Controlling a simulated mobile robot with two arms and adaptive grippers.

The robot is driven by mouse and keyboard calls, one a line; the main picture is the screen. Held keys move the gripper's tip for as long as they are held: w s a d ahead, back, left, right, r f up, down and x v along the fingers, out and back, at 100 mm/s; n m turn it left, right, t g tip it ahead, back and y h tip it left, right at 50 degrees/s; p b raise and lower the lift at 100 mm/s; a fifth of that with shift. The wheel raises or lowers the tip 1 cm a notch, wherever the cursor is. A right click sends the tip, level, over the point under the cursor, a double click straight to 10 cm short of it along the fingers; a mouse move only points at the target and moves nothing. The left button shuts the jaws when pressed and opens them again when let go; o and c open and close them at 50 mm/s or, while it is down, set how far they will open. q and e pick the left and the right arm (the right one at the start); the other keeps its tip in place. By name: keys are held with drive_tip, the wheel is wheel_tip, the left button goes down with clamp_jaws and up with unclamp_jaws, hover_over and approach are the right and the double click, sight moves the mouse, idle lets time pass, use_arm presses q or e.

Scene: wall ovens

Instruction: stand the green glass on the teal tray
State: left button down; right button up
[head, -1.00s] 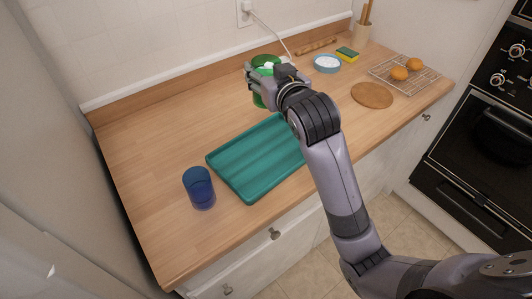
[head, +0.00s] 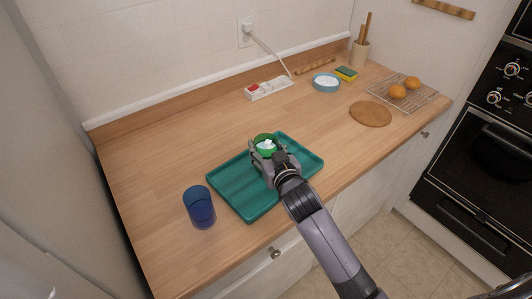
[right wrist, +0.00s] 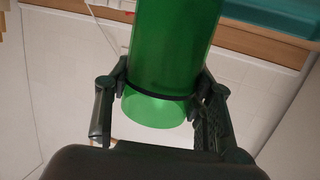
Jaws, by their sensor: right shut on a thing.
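The green glass (head: 264,138) is upright over the middle of the teal tray (head: 236,187). My right gripper (head: 268,157) is shut on it and hides much of its side in the head view. In the right wrist view the fingers (right wrist: 160,98) close around the green glass (right wrist: 176,45). The teal tray (right wrist: 268,14) shows at the top right there. I cannot tell whether the glass's base touches the tray. A white patch shows at the glass's mouth. My left gripper is not in view.
A blue glass (head: 200,208) stands left of the tray. A power strip (head: 268,89), blue bowl (head: 326,82), sponge (head: 346,73), round wooden board (head: 370,113) and wire rack (head: 415,98) with oranges lie behind and right.

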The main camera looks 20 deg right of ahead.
drive_tip(key=shift+f, duration=1.05)
drive_tip(key=shift+f, duration=0.1)
drive_tip(key=o, duration=1.4)
drive_tip(key=b+v, duration=0.1)
drive_tip(key=v, duration=0.9)
drive_tip(key=shift+s+b, duration=0.35)
drive_tip(key=shift+v, duration=0.75)
